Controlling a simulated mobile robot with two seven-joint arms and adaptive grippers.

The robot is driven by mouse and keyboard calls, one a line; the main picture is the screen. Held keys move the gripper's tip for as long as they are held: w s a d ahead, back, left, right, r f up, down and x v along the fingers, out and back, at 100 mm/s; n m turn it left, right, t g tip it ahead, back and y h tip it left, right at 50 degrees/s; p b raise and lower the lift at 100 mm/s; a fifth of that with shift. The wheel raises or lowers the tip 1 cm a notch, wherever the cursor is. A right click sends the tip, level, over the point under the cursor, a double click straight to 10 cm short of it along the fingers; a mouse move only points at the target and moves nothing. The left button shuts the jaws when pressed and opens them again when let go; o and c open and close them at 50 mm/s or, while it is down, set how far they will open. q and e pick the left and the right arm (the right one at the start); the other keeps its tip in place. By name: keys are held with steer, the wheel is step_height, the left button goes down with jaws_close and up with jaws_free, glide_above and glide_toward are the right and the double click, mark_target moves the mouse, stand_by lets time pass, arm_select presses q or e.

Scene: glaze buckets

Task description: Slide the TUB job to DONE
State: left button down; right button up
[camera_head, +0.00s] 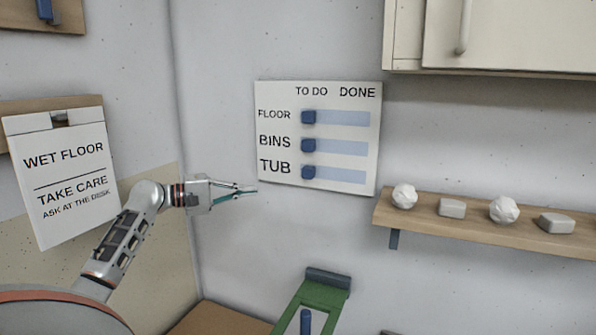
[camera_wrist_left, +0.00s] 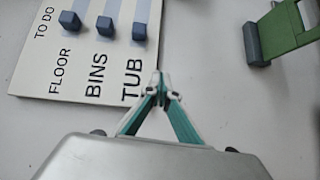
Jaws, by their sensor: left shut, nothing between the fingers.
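The white job board (camera_head: 345,189) hangs on the wall, with rows FLOOR, BINS and TUB and headings TO DO and DONE. The TUB slider (camera_head: 308,172) is a dark blue block at the left, TO DO end of its pale blue track (camera_head: 343,177). It also shows in the left wrist view (camera_wrist_left: 139,31). The FLOOR slider (camera_head: 308,117) and BINS slider (camera_head: 308,145) are also at their left ends. My left gripper (camera_head: 256,189) is shut and empty, just left of the board's lower left corner and apart from the slider. My right gripper is not in view.
A green stand (camera_head: 325,295) with a dark top is below the board. A WET FLOOR sign (camera_head: 65,165) hangs at the left.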

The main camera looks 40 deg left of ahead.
mark_target(308, 173)
arm_select(q)
steer(key=shift+t+h, duration=0.4)
steer(key=r, duration=0.3)
steer(key=s+r, duration=0.1)
steer(key=shift+a+r, duration=0.3)
steer(key=shift+r, duration=0.05)
steer(key=p+x, duration=0.1)
steer(key=x, duration=0.9)
steer(key=shift+r, duration=0.15)
steer(key=shift+w+d+p, duration=0.25)
steer(key=shift+d, duration=0.35)
steer(key=shift+w+d+p, duration=0.2)
steer(key=shift+w+d, duration=0.05)
steer(key=shift+d, duration=0.35)
steer(key=shift+w+d, duration=0.2)
steer(key=shift+d, duration=0.55)
